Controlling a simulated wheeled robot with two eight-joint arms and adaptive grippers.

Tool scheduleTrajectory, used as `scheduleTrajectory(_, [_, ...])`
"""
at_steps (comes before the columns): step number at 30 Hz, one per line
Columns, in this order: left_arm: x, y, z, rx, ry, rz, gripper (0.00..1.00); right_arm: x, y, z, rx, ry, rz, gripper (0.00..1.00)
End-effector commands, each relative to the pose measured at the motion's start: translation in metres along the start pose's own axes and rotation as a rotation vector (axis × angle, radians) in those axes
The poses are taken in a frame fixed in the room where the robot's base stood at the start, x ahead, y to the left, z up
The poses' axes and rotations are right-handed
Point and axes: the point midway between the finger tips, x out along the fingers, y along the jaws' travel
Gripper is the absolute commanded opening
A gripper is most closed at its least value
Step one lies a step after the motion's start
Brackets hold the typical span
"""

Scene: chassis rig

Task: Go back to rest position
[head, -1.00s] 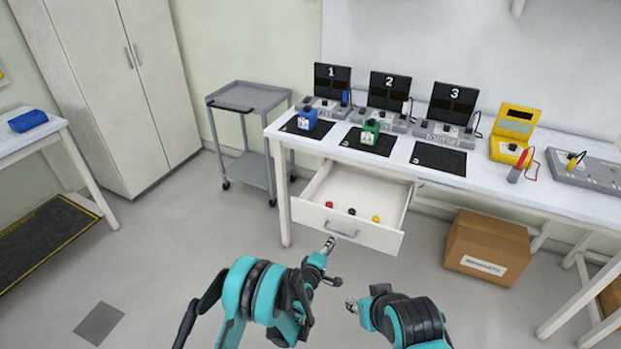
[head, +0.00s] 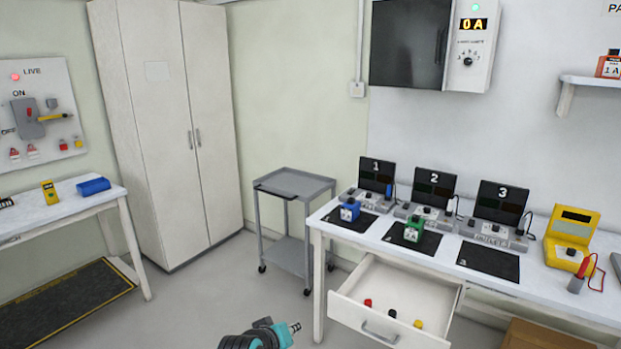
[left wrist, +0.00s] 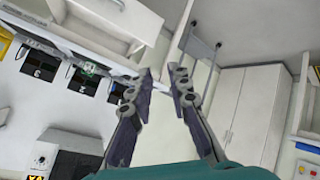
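My left arm shows at the bottom edge of the head view, with the end of my left gripper (head: 294,328) in front of the open drawer and left of it. In the left wrist view my left gripper (left wrist: 163,76) has its two fingers apart with nothing between them, so it is open and empty. My right gripper is not in view now.
The workbench (head: 318,232) holds numbered stations, a blue block (head: 350,210) and a green block (head: 414,229). Its drawer (head: 375,322) stands open with small knobs inside. A grey cart (head: 293,184) stands left of it. Floor left of the bench is clear.

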Motion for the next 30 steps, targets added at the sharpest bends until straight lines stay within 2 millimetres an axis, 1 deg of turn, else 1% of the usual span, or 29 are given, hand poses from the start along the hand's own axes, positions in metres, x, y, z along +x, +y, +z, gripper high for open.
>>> scheduleTrajectory(1, [-0.024,-0.014,0.005,0.038,-0.011,-0.034,0.18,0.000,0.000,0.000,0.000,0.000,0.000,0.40])
scheduleTrajectory(4, [-0.065,-0.042,0.019,0.125,-0.040,-0.103,0.18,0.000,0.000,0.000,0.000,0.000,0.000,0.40])
scheduleTrajectory(6, [-0.091,-0.062,0.033,0.183,-0.065,-0.149,0.18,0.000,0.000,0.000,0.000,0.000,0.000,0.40])
scheduleTrajectory(9, [-0.124,-0.089,0.054,0.258,-0.103,-0.210,0.18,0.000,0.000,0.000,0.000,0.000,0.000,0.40])
scheduleTrajectory(12, [-0.149,-0.111,0.075,0.318,-0.140,-0.260,0.18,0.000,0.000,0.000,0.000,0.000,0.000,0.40])
scheduleTrajectory(15, [-0.166,-0.128,0.091,0.359,-0.168,-0.295,0.18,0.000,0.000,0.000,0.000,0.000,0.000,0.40])
scheduleTrajectory(19, [-0.176,-0.138,0.102,0.388,-0.188,-0.317,0.18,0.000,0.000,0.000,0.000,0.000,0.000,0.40])
scheduleTrajectory(30, [-0.177,-0.140,0.103,0.393,-0.192,-0.320,0.18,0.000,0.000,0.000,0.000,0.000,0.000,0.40])
